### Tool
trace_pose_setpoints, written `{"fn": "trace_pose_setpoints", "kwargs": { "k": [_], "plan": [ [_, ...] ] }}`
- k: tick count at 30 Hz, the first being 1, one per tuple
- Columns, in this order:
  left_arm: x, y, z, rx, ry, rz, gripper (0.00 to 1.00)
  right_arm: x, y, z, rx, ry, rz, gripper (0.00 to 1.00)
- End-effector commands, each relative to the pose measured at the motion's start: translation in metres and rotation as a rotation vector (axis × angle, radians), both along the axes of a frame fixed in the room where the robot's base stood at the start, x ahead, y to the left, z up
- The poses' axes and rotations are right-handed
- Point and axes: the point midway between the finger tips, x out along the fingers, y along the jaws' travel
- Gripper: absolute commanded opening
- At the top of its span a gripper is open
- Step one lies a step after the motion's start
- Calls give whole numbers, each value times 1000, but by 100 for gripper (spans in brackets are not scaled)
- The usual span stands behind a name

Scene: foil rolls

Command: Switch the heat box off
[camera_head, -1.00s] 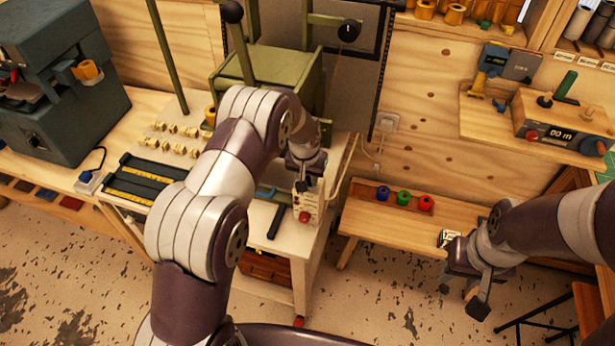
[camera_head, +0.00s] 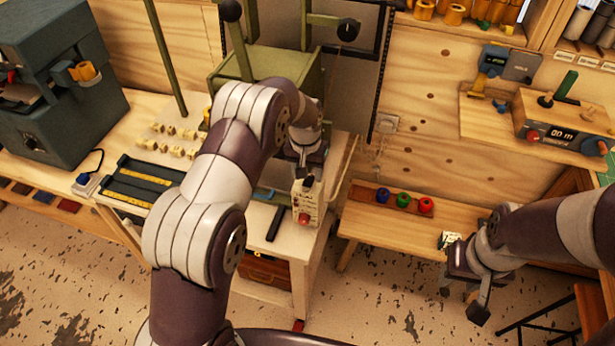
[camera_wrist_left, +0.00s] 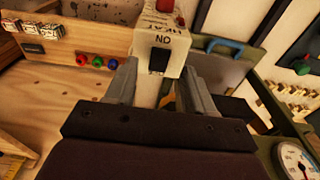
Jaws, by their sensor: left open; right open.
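The heat box (camera_head: 306,203) is a small cream box with a red knob, standing at the right front of the white bench. In the left wrist view the heat box (camera_wrist_left: 163,40) shows upside-down lettering with "HEAT" and "ON", and a black switch (camera_wrist_left: 159,61). My left gripper (camera_head: 305,170) is over the top of the box. In the wrist view its open fingers (camera_wrist_left: 158,88) stand on either side of the box's lower part in the picture; I cannot tell whether they touch it. My right gripper (camera_head: 463,298) is open and empty, low at the right, away from the box.
A black bar (camera_head: 276,222) lies left of the box. A green press (camera_head: 262,75) stands behind it. A low wooden bench (camera_head: 400,222) at the right carries blue, green and red knobs (camera_head: 404,200). A wall socket (camera_head: 387,123) is above. A dial gauge (camera_wrist_left: 295,162) shows in the wrist view.

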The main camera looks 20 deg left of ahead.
Motion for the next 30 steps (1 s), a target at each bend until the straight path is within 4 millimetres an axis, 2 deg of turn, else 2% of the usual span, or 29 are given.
{"fn": "trace_pose_setpoints", "kwargs": {
  "k": [1,6,12,17,30],
  "plan": [
    [0,0,9,0,-7,0,53,0,0,-10,0,0,0,43],
    [-5,0,56,0,-5,0,53,0,0,-24,0,0,0,43],
    [-9,0,93,0,-2,0,53,0,0,-27,0,0,0,43],
    [-10,0,100,0,1,0,53,0,0,-27,0,0,0,43],
    [-5,0,96,-2,-30,-4,53,0,0,-27,0,0,0,43]
  ]
}}
